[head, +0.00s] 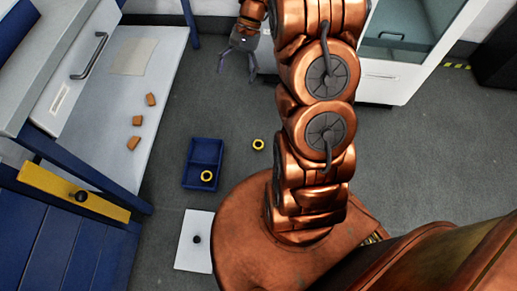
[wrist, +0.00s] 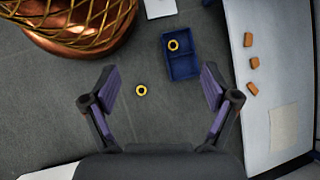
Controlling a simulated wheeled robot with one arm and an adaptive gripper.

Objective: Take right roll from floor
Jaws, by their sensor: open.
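A yellow roll (head: 258,144) lies on the grey floor, to the right of a blue tray (head: 194,183) in the head view. A second yellow roll (head: 207,176) lies inside that tray, in its near compartment. In the wrist view the floor roll (wrist: 141,90) shows between my open fingers, well beyond them, and the tray roll (wrist: 173,45) shows beyond the right finger. My gripper (head: 237,62) is open and empty, raised above the floor and farther back than the floor roll. It also shows in the wrist view (wrist: 158,85).
A white bench (head: 165,60) at left holds several orange-brown blocks (head: 134,143) and a beige sheet (head: 135,57). A white panel with a black knob (head: 190,255) lies near my base. A white cabinet (head: 395,85) stands at back right. The floor around the loose roll is clear.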

